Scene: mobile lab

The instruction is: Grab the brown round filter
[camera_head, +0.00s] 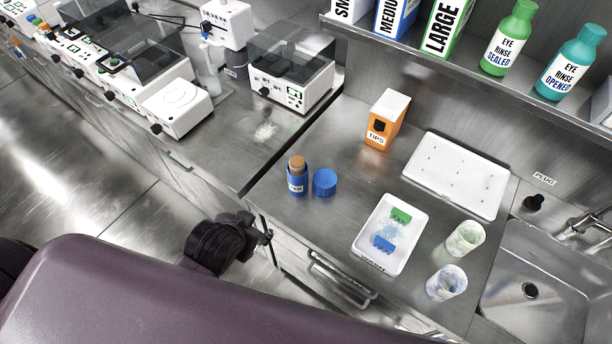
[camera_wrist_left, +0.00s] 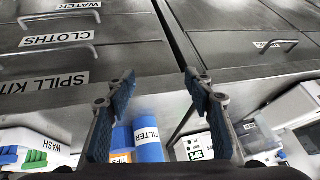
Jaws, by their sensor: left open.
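The brown round filter (camera_head: 297,163) stands upright in an open blue container (camera_head: 297,184) on the steel counter, its top sticking out above the rim. A round blue lid (camera_head: 324,182) lies just right of the container. In the left wrist view the blue container (camera_wrist_left: 148,142) shows its FILTER label beyond the fingers; the brown filter cannot be made out there. My left gripper (camera_head: 262,229) is at the counter's front edge, below and left of the container and apart from it. Its fingers (camera_wrist_left: 163,90) are spread with nothing between them. My right gripper is not in view.
An orange TIPS box (camera_head: 377,135) stands behind the container. A white tray (camera_head: 366,247) with green and blue items, two cups (camera_head: 465,239) and a white board (camera_head: 437,160) lie right, before the sink (camera_head: 510,310). Drawers (camera_wrist_left: 90,55) run under the counter edge. A shelf overhangs the back.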

